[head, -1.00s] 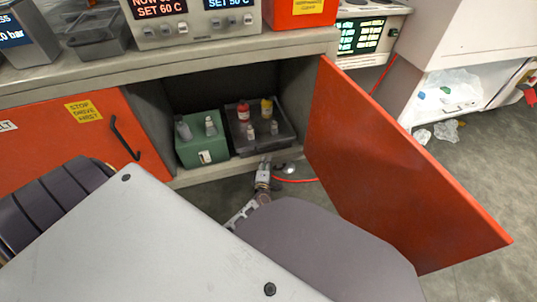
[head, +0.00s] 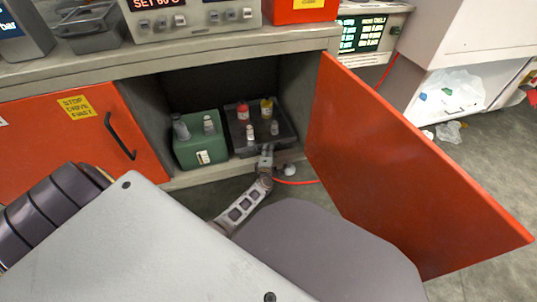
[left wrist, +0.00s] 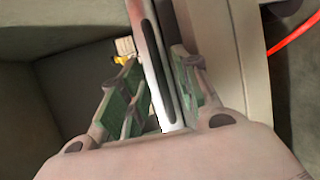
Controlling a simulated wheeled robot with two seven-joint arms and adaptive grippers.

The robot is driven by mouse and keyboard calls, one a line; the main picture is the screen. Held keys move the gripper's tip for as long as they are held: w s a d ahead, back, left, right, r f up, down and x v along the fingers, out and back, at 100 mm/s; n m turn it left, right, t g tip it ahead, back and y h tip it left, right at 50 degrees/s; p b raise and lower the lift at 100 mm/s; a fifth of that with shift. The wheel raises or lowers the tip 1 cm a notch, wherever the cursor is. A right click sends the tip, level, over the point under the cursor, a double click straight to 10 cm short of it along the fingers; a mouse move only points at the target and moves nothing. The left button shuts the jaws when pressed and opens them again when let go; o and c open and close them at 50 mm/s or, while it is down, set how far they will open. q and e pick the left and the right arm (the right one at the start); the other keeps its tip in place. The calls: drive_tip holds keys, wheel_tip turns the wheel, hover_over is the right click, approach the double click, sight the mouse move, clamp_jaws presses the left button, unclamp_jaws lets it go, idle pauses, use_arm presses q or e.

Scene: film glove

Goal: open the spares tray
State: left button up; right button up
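A dark grey tray (head: 287,135) with several small bottles stands in the open cupboard, beside a green box; I take it for the spares tray. My left gripper (head: 266,153) is at the tray's front edge, low in the cupboard opening. In the left wrist view its two green-padded fingers (left wrist: 160,92) stand apart, on either side of a pale bar with a dark slot (left wrist: 153,60). I cannot tell whether the pads touch the bar. The bar's link to the tray is unclear. My right gripper is not in view.
The green box (head: 187,155) sits left of the tray. The orange cupboard door (head: 400,165) stands wide open on the right. A closed orange door (head: 60,140) is on the left. A red cable (head: 297,183) lies on the floor by the cupboard.

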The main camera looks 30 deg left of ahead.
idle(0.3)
use_arm(q)
clamp_jaws()
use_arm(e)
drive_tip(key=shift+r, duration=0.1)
